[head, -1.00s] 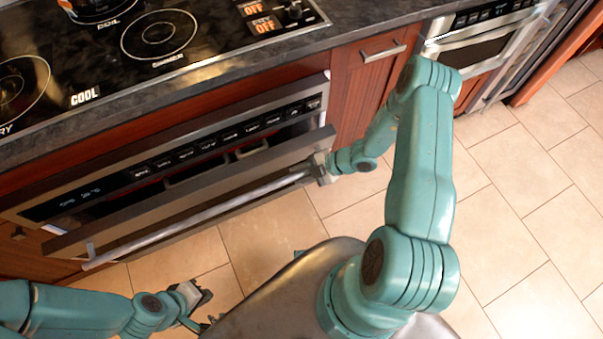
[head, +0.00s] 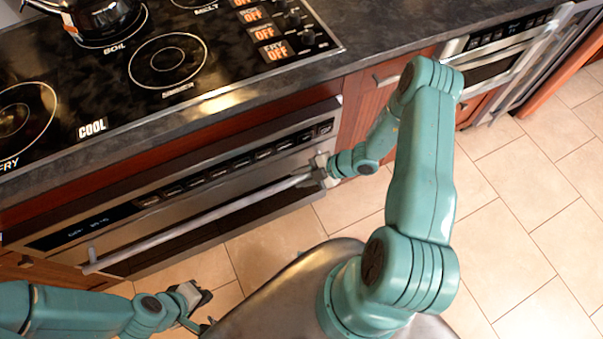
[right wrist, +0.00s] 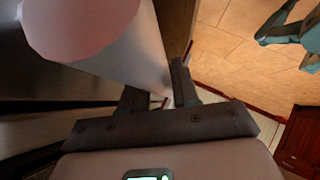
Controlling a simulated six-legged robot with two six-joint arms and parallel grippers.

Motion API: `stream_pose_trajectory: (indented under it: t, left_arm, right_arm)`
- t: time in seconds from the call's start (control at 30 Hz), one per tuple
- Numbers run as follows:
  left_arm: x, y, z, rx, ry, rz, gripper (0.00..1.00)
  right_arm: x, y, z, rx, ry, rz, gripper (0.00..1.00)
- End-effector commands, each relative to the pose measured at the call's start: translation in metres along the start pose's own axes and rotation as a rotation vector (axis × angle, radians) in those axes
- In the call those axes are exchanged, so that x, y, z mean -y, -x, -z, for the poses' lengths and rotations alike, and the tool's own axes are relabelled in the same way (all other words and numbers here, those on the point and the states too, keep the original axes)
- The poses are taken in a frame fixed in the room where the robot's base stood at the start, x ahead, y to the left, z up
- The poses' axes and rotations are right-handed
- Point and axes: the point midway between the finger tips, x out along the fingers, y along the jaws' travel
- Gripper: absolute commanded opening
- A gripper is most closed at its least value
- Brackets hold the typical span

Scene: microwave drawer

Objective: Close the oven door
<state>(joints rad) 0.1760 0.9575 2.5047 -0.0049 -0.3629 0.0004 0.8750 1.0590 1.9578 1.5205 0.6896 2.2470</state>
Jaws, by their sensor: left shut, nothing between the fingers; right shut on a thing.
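The oven door (head: 215,195) is a steel front with a dark window below the control panel (head: 190,185). It looks upright and about flush with the panel; I cannot tell whether a thin gap is left. Its long pale bar handle (head: 190,228) runs across the front. My right gripper (head: 322,172) is shut on the right end of the handle. In the right wrist view the handle (right wrist: 110,50) is large and pale, at the fingers (right wrist: 160,92). My left gripper (head: 200,299) is shut and empty, low at the left, apart from the door.
A black stovetop (head: 150,70) with a kettle (head: 100,15) is on the dark counter above. The tiled floor (head: 520,230) is clear at the right.

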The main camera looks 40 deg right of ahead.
Motion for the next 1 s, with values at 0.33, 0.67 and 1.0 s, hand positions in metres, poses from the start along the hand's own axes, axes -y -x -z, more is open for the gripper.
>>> stream_pose_trajectory:
  t: [0.33, 0.67, 1.0]
  left_arm:
    - [-0.0002, 0.0005, -0.0001, 0.000, 0.000, 0.000, 0.00]
    - [-0.0002, 0.0006, 0.0000, 0.000, 0.000, 0.000, 0.00]
    - [-0.0001, 0.0004, 0.0000, 0.000, 0.000, 0.000, 0.00]
  right_arm:
    - [-0.0104, 0.0016, -0.0013, 0.004, 0.014, -0.022, 0.00]
    - [-0.0103, 0.0008, -0.0013, 0.003, 0.013, -0.019, 0.50]
    - [-0.0084, 0.0002, -0.0014, 0.001, 0.008, -0.014, 0.50]
